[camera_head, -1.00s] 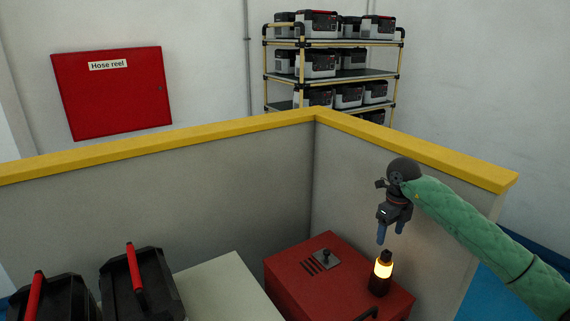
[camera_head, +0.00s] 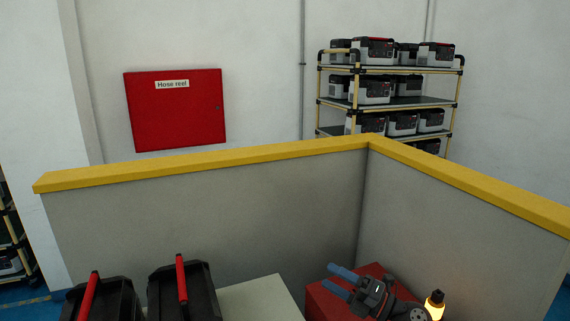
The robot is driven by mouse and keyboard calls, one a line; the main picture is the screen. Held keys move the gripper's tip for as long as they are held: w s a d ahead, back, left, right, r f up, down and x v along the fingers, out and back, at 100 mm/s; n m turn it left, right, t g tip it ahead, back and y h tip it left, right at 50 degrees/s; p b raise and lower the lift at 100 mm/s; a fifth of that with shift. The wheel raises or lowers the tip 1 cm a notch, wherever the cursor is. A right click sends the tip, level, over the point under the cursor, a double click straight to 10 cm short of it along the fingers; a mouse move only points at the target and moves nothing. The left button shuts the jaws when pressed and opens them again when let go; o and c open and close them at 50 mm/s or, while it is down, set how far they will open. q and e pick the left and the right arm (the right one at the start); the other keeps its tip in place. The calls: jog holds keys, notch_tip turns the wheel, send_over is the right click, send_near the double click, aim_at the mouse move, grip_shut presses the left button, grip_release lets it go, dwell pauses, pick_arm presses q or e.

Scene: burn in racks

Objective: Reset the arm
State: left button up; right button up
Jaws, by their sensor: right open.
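My right gripper (camera_head: 340,281) is at the bottom right of the head view, over the red cabinet (camera_head: 320,301). Its two blue fingers are apart, point to the left and hold nothing. The gripper body hides much of the cabinet top, including where the switch plate was seen. A lit amber beacon (camera_head: 434,303) shows just right of the gripper. My left gripper is not in view.
A grey partition (camera_head: 220,225) with a yellow top rail (camera_head: 230,160) stands behind. Two black cases with red handles (camera_head: 182,280) are at the bottom left, beside a pale surface (camera_head: 262,298). A shelf rack (camera_head: 390,100) and a red hose reel box (camera_head: 175,110) are beyond.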

jog(key=s+d+f+m+t+h, duration=0.35)
jog(key=d+f+m+h, duration=0.25)
jog(key=m+h, duration=0.55)
jog(key=s+d+f+m+t+h, duration=0.35)
jog(key=d+f+m+h, duration=0.35)
jog(key=m, duration=0.8)
jog(key=s+a+f+m+g, duration=0.25)
jog(key=s+f+g, duration=0.5)
jog(key=s, duration=0.55)
jog(key=s+a+f+m+g, duration=0.1)
jog(key=s+f+m+g, duration=0.2)
jog(key=s+f+g, duration=0.55)
jog(key=s+a+f, duration=0.1)
jog(key=s+f, duration=0.1)
jog(key=f, duration=0.8)
jog(key=s+a+f, duration=0.2)
jog(key=f, duration=0.8)
jog(key=s+a+f+y, duration=0.1)
jog(key=s+a+f, duration=0.1)
jog(key=f, duration=0.9)
jog(key=shift+s, duration=0.25)
